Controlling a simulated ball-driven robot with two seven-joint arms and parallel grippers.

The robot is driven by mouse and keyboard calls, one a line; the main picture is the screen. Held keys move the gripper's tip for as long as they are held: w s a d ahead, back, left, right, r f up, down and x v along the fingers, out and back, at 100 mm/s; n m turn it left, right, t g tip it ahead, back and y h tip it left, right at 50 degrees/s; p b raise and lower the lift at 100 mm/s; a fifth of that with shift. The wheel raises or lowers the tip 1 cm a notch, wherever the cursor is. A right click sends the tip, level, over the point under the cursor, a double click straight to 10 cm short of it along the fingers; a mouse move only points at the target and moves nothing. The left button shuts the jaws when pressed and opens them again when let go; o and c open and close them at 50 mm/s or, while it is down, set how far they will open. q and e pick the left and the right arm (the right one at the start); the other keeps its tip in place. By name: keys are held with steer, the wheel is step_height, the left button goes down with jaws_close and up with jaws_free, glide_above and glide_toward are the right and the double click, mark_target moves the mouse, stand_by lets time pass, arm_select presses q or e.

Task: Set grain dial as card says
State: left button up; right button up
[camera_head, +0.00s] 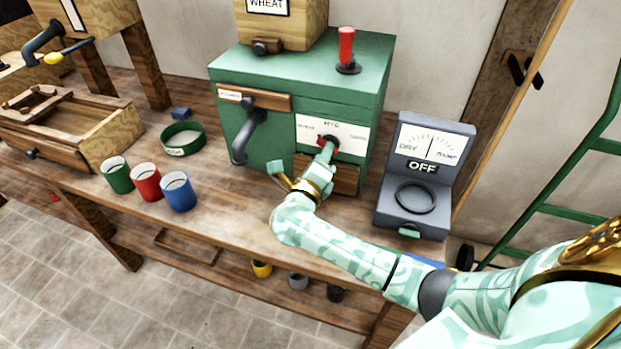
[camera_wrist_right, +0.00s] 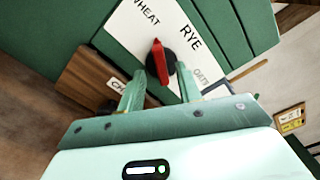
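The grain dial (camera_wrist_right: 160,62) is a black knob with a red pointer on the white plate (camera_wrist_right: 205,62) of the green mill (camera_head: 290,90). The plate reads WHEAT, RYE and OATS. In the right wrist view the pointer's long end faces roughly towards WHEAT. The dial also shows in the head view (camera_head: 325,140), partly behind my gripper. My right gripper (camera_wrist_right: 162,82) is at the dial, one finger on each side of the knob. I cannot tell whether the fingers press on it. No readable card showing a setting is in view. My left gripper is out of view.
A grey meter (camera_head: 427,175) reading OFF stands right of the mill. Green (camera_head: 116,175), red (camera_head: 146,181) and blue (camera_head: 178,192) cups and a green ring (camera_head: 183,139) stand left. A black crank (camera_head: 247,135) and red-handled lever (camera_head: 346,48) stick out from the mill.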

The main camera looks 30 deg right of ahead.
steer(key=p+v, duration=0.1)
steer(key=v, duration=1.3)
steer(key=shift+s+a, duration=0.25)
steer(key=shift+a, duration=0.05)
